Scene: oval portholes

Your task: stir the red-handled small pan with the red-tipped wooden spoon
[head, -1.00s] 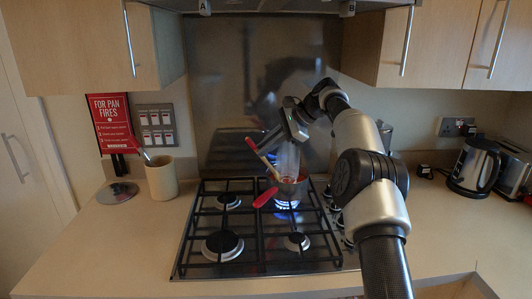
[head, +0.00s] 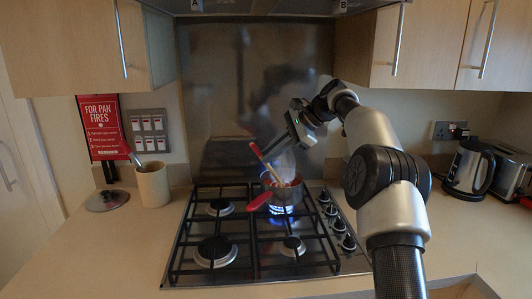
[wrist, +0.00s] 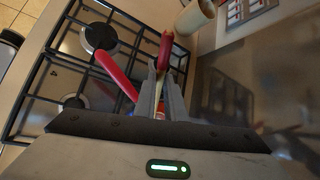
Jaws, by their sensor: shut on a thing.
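The small pan (head: 284,196) sits on the lit back right burner. Its red handle (head: 258,202) points to the front left; the handle also shows in the wrist view (wrist: 117,75). The wooden spoon (head: 270,170) leans with its red tip (head: 255,149) up and to the left and its lower end down in the pan. My gripper (head: 270,152) is above the pan, shut on the spoon just below the red tip. In the wrist view my gripper (wrist: 162,85) has the spoon's red tip (wrist: 165,50) beyond its fingers. The spoon's lower end is hidden.
The black hob grates (head: 225,235) have several free burners in front and to the left. A cream crock (head: 153,184) with a utensil and a lid (head: 107,200) stand at left. A kettle (head: 472,168) and toaster (head: 508,168) stand at right. Cupboards (head: 430,50) hang above.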

